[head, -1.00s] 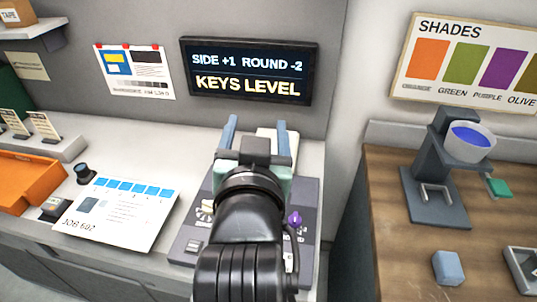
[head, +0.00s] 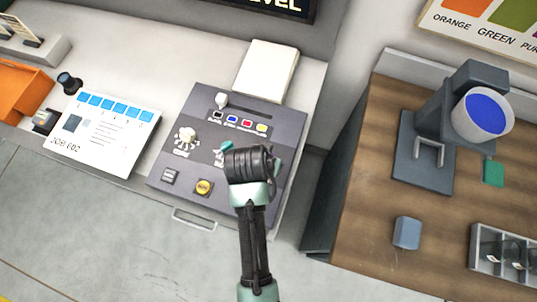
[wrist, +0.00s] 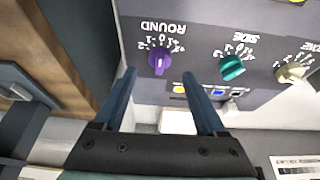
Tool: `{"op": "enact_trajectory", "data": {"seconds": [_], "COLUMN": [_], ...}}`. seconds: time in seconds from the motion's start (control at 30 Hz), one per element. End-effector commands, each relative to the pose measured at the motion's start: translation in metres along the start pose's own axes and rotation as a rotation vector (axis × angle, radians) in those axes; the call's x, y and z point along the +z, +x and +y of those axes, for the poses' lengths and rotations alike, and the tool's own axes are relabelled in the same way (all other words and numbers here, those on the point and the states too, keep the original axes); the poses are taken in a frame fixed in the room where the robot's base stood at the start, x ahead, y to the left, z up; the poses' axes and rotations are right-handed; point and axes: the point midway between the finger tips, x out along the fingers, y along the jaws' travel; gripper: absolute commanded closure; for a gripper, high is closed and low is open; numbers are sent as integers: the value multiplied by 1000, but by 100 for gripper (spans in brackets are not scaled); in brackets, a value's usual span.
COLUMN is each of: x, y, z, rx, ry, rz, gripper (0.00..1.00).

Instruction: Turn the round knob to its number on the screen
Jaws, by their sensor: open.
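The purple round knob (wrist: 159,60) is on the dark panel, under the upside-down word ROUND in the wrist view. Numbers ring it; a pale line marks its face, but I cannot tell surely which number it points at. My gripper (wrist: 160,75) is open and empty, its two blue fingers on either side of the knob in the picture; contact cannot be told. In the head view my arm hides the knob and gripper. The screen (head: 285,5) is mostly cut off at the top, with only part of its lower line readable.
A teal side knob (wrist: 232,67) and a cream knob (wrist: 291,71) sit beside the round knob. The panel (head: 165,155) also carries a white slider (head: 221,100), coloured keys and a yellow button (head: 204,188). A wooden counter (head: 370,200) with a cup stand lies right, past a gap.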

Motion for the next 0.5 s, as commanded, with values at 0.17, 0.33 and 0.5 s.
{"op": "enact_trajectory", "data": {"seconds": [0.17, 0.33, 0.5], "x": [-1, -1, -1], "y": [26, 41, 46], "z": [0, 0, 0], "rx": [1, 0, 0], "ry": [1, 0, 0], "rz": [0, 1, 2], "gripper": [26, 26, 26]}}
